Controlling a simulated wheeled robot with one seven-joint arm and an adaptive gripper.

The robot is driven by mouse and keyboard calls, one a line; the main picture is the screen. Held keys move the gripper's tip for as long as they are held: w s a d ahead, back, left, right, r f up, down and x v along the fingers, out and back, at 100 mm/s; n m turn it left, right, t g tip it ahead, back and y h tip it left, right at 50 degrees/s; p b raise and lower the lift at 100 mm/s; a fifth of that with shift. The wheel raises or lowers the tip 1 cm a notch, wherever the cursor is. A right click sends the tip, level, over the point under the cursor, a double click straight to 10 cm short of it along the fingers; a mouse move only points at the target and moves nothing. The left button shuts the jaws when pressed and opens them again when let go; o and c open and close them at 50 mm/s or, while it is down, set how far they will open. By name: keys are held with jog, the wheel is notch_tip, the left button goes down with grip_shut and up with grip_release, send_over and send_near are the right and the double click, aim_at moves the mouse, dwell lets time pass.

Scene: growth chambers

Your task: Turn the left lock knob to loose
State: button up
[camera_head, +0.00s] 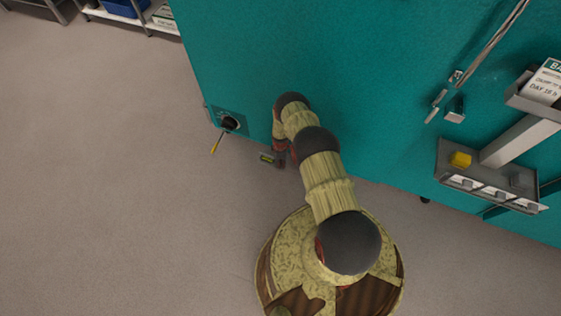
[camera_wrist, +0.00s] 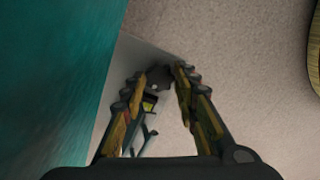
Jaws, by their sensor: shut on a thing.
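In the wrist view, my gripper (camera_wrist: 160,76) has its two fingers closing in from both sides on a dark rounded piece (camera_wrist: 160,79), which I take to be the left lock knob. It sits in front of a pale grey surface beside the teal wall. Its mark and its turn angle cannot be read. In the head view, my arm reaches up to the low edge of the teal chamber (camera_head: 330,60). The wrist end hangs low beside that edge, and the fingers and the knob cannot be made out there.
The floor (camera_head: 100,180) at left is clear.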

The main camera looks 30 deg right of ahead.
jog(key=o, duration=1.1)
jog(key=shift+o, duration=0.3)
jog(key=shift+w+r, duration=0.1)
jog(key=shift+r, duration=0.45)
notch_tip(320, 180, up, 11)
